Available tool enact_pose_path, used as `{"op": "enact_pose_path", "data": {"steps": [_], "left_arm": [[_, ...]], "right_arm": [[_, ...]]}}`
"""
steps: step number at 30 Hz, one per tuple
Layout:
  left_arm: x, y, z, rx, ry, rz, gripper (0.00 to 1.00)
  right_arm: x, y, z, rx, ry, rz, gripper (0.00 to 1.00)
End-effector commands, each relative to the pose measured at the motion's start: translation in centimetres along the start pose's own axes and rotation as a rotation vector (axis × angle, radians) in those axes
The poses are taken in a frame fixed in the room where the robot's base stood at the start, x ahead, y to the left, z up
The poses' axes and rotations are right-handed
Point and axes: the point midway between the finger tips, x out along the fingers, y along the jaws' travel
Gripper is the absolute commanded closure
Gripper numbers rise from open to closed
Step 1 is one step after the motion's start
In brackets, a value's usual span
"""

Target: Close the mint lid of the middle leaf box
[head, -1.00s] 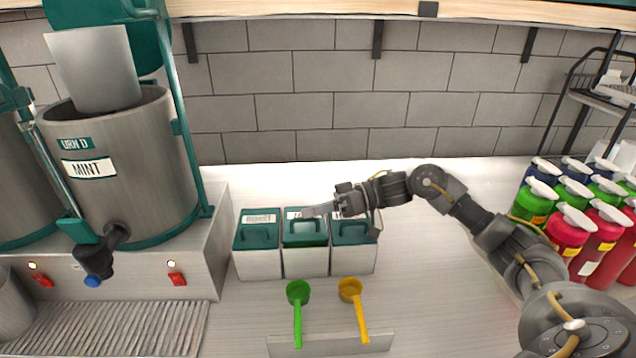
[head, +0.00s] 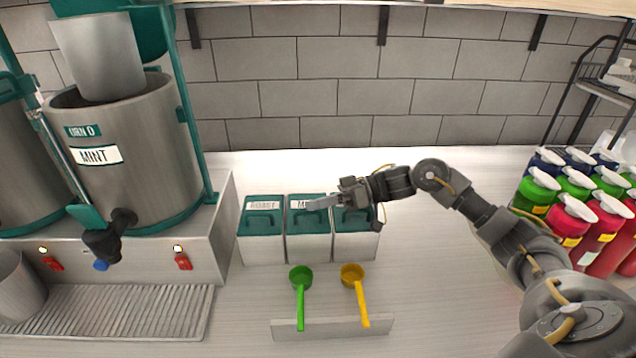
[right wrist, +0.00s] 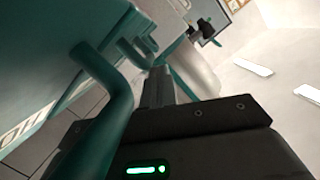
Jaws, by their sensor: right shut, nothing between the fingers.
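Three grey leaf boxes with teal lids stand side by side on the counter. The middle leaf box (head: 308,248) has its mint lid (head: 307,222) lying down, about level with the lids beside it; any small gap under it cannot be seen. My right gripper (head: 318,203) is shut and empty, its fingers over the back right part of the mint lid, by its white label. Whether they touch the lid is unclear. In the right wrist view the shut fingers (right wrist: 160,86) are close to teal lid surfaces and a curved teal handle (right wrist: 112,95). My left gripper is out of view.
The left box (head: 262,250) and the right box (head: 355,247) flank it closely. A green scoop (head: 300,300) and a yellow scoop (head: 358,295) are in front. The mint urn (head: 140,155) stands left; several bottles (head: 570,215) stand right.

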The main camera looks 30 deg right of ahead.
Motion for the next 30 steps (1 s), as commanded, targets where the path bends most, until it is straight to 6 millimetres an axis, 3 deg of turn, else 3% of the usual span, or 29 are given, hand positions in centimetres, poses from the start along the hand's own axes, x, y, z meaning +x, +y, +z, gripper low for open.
{"op": "enact_pose_path", "data": {"steps": [8, 12, 21, 30], "left_arm": [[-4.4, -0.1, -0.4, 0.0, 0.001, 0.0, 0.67], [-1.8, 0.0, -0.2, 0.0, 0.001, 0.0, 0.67], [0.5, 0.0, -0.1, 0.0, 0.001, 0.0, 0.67], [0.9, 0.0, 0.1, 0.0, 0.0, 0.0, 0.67]], "right_arm": [[-1.2, -1.7, -4.0, -0.002, 0.004, 0.002, 1.0], [-3.8, -1.1, -2.8, -0.004, 0.003, 0.007, 1.0], [-9.1, -1.6, -2.9, -0.002, 0.003, 0.004, 1.0], [-11.0, -2.0, -3.2, -0.002, 0.004, 0.001, 1.0]]}}
